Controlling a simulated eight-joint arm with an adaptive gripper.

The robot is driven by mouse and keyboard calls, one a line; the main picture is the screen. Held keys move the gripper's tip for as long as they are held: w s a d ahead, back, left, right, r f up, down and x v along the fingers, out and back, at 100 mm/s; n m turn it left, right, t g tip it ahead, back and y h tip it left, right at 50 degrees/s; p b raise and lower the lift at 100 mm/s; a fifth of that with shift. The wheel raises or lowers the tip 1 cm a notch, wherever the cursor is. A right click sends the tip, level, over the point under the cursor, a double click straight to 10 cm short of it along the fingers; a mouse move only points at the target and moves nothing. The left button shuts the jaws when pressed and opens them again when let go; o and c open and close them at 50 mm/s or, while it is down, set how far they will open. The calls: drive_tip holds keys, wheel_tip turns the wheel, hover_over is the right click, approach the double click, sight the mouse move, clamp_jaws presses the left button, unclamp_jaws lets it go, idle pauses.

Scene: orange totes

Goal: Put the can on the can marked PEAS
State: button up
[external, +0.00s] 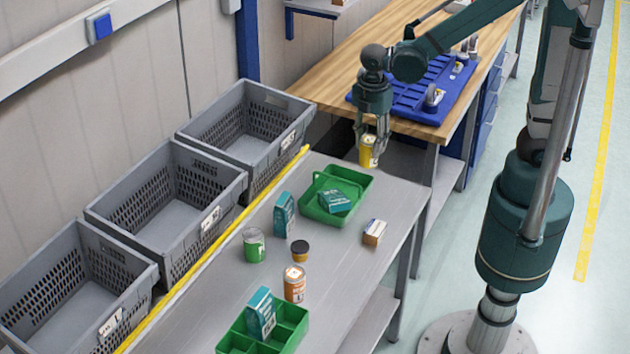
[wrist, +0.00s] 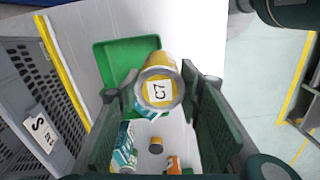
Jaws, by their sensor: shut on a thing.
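My gripper (external: 370,147) is shut on a yellow can (external: 367,157) and holds it above the far end of the grey table. In the wrist view the yellow can (wrist: 158,68) sits between the fingers, with its end showing a label that reads C7. A green-labelled can (external: 254,245) stands upright on the table near the yellow strip. I cannot read the word PEAS on either can. Both stand apart from my gripper.
A green tray (external: 357,204) holds a teal box (external: 334,201). A divided green tray (external: 293,318) is at the front. Grey totes (external: 105,203) line the left.

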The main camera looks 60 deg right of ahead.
drive_tip(key=w+a+r+p, duration=0.1)
drive_tip(key=w+a+r, duration=0.2)
drive_tip(key=w+a, duration=0.5)
drive_tip(key=w+a+r+p, duration=0.2)
drive_tip(key=w+a, duration=0.3)
drive_tip(key=a, duration=0.6)
drive_tip(key=w+a+p, duration=0.1)
drive_tip(key=w+a, duration=0.1)
drive_tip(key=a, duration=0.9)
drive_tip(key=w+a+r+p, duration=0.1)
drive_tip(key=w+a, duration=0.1)
drive_tip(key=a, duration=0.9)
drive_tip(key=shift+w+r+p, duration=0.15)
drive_tip(key=shift+w+p, duration=0.1)
drive_tip(key=shift+p, duration=0.05)
drive_tip(key=shift+a, duration=0.1)
wheel_tip(320, 180, down, 6)
drive_tip(key=shift+f, duration=0.2)
drive_tip(key=shift+f+p, duration=0.35)
drive_tip(key=shift+f, duration=1.5)
drive_tip(key=shift+f, duration=0.2)
